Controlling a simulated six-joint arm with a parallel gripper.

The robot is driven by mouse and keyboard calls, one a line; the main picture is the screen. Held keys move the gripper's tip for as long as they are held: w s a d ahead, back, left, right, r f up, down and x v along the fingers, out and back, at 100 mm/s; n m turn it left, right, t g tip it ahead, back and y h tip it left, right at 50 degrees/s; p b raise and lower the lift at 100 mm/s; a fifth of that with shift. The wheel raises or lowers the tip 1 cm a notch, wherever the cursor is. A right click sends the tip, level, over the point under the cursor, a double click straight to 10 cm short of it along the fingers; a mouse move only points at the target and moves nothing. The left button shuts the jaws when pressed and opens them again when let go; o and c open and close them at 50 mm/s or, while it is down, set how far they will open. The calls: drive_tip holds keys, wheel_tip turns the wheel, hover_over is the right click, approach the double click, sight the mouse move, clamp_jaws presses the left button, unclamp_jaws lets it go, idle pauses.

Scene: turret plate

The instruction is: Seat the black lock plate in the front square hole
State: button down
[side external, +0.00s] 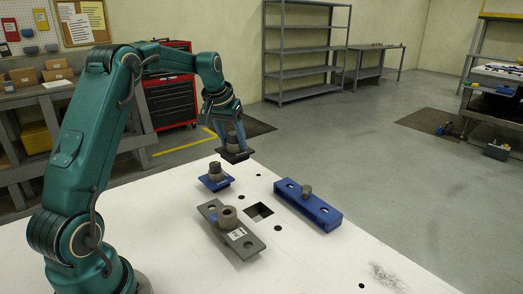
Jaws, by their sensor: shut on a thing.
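My gripper (234,141) is shut on the grey knob of the black lock plate (238,156). It holds the plate roughly level above the far part of the white table (165,220), behind the blue plate. An open, dark square hole (259,211) shows in the table top, between the grey plate and the blue bar. The lock plate is apart from this hole, up and to the left of it in the picture. No other open square hole can be made out.
A small blue plate with a grey knob (216,178), a grey plate with a hollow boss (231,228) and a long blue bar with a grey knob (308,204) surround the hole. Several small round holes dot the table.

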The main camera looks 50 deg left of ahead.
drive_tip(key=s+d+f, duration=0.1)
drive_tip(key=d+f, duration=0.2)
drive_tip(key=d, duration=0.9)
drive_tip(key=shift+s+a+f, duration=0.1)
drive_tip(key=shift+a+f, duration=0.05)
drive_tip(key=shift+f, duration=2.75)
drive_tip(key=shift+f, duration=1.35)
idle(0.5)
unclamp_jaws()
idle(0.3)
wheel_tip(320, 180, up, 7)
idle(1.1)
